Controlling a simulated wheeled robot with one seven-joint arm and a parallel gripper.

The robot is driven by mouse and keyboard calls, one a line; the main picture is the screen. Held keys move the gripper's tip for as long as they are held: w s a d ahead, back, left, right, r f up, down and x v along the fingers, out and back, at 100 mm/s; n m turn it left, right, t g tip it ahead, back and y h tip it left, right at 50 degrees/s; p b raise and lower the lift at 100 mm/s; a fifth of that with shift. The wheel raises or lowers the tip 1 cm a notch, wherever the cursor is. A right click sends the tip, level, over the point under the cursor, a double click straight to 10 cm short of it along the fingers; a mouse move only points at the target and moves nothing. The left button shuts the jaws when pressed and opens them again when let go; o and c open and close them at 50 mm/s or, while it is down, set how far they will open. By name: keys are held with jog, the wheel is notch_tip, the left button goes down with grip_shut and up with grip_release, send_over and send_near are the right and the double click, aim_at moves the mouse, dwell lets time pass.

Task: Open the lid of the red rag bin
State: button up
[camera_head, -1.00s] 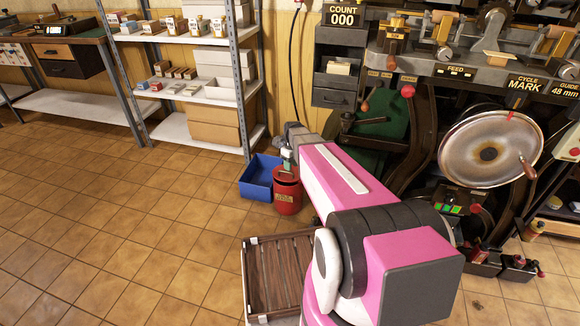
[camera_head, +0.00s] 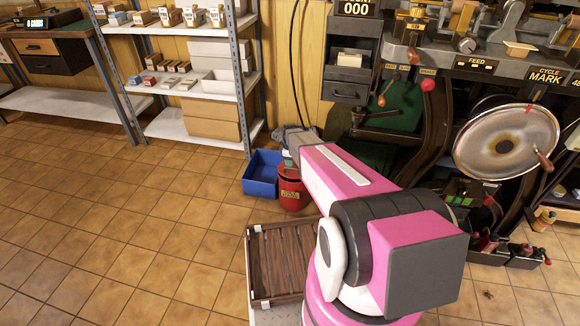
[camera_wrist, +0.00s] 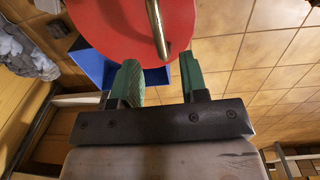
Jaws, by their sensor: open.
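The red rag bin (camera_head: 292,196) stands on the tiled floor by the blue box, a yellow label on its front. My gripper (camera_head: 287,158) is at the bin's top, partly hidden behind my pink arm. In the wrist view the round red lid (camera_wrist: 110,25) fills the top, with a metal bar handle (camera_wrist: 157,28) across it. My gripper (camera_wrist: 162,75) is open, its green fingers apart with nothing held between them. The handle's lower end lies just above the gap between the fingertips in the picture. I cannot tell whether a finger touches the lid.
A blue open box (camera_head: 262,175) stands against the bin's left side. A brown slatted crate (camera_head: 275,265) is in front. The grey shelf unit (camera_head: 200,78) is behind left, and the press (camera_head: 480,100) is at right. Floor at left is clear.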

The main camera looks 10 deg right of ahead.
jog(key=shift+f, duration=2)
grip_shut()
